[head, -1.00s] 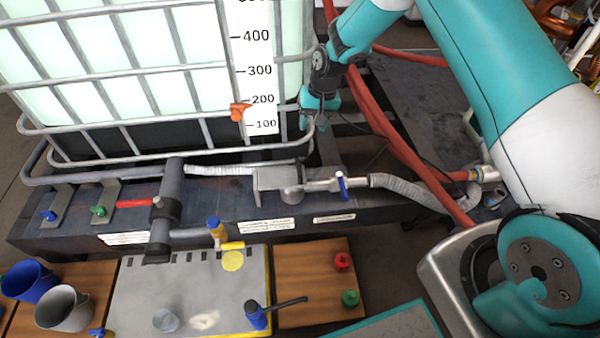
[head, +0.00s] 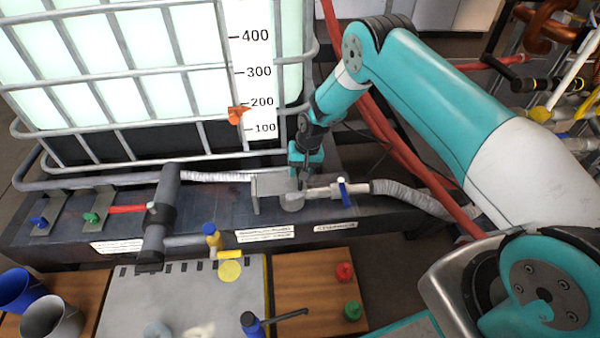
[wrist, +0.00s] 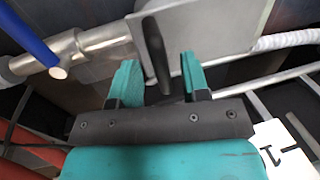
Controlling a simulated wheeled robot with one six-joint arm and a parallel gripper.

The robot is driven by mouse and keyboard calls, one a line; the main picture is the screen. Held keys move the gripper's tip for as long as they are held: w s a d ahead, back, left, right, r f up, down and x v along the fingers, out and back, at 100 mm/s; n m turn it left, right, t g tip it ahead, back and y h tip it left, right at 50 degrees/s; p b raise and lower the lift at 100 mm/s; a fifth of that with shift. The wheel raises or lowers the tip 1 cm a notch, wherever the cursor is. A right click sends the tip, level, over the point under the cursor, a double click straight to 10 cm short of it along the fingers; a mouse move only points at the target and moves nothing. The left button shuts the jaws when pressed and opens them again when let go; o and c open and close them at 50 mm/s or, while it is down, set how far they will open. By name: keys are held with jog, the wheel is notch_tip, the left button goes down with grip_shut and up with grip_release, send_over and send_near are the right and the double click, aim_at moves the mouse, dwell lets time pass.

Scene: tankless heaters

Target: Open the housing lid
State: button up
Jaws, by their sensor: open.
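The grey metal housing (head: 268,184) stands on the dark platform, left of the valve with the blue lever. In the wrist view its flat pale plate, seemingly the lid (wrist: 215,28), fills the upper middle. A dark, narrow handle (wrist: 155,48) stands out from it. My gripper (wrist: 160,72) is open, with its two teal fingers on either side of the handle's lower end and visible gaps between. In the head view my gripper (head: 303,172) is right at the housing, partly hiding its right end. Whether the lid is shut cannot be told.
The caged tank (head: 150,70) rises just behind. A blue-levered valve (head: 343,190) and a grey corrugated hose (head: 410,193) lie close on the right. Red hoses (head: 395,145) run behind my arm. A table (head: 190,300) with cups and caps stands in front.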

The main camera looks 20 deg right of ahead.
grip_shut()
dwell(0.3)
